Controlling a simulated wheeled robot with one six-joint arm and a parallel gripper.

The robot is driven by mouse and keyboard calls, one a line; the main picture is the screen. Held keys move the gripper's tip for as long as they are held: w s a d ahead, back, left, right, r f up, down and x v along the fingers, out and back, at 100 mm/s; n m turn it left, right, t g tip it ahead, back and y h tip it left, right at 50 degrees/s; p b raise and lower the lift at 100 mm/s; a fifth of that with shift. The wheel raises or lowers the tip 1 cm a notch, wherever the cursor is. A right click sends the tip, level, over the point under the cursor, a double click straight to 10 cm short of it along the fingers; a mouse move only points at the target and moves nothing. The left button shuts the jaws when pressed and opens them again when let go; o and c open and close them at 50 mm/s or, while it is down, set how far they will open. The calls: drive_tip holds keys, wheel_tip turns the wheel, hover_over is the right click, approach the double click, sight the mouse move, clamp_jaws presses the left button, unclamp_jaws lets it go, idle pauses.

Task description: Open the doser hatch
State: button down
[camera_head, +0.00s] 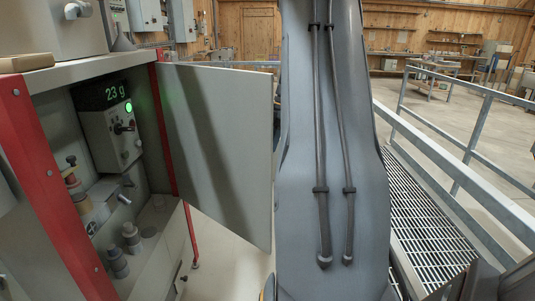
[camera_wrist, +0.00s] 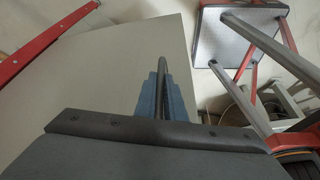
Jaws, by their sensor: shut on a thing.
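The doser hatch (camera_head: 220,140) is a flat grey panel. It stands swung outward from the red-framed cabinet, hinged at the red post, with the inside of the cabinet exposed. In the wrist view the hatch (camera_wrist: 95,85) fills the left and middle. My gripper (camera_wrist: 161,92) has its blue fingers closed around a dark upright bar, the hatch handle (camera_wrist: 162,66), against the panel. In the head view my gripper and the handle are hidden behind my arm, which covers the hatch's right side.
Inside the cabinet is a grey box (camera_head: 111,135) with a green "23 g" readout and a lit green button. Several fittings stand below it. A metal railing (camera_head: 450,150) and grated walkway (camera_head: 425,215) lie right of my arm. Red-framed legs (camera_wrist: 245,50) stand at right in the wrist view.

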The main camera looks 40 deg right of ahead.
drive_tip(key=c, duration=1.8)
unclamp_jaws()
drive_tip(key=shift+c, duration=0.2)
drive_tip(key=b+v, duration=0.1)
drive_tip(key=v, duration=0.7)
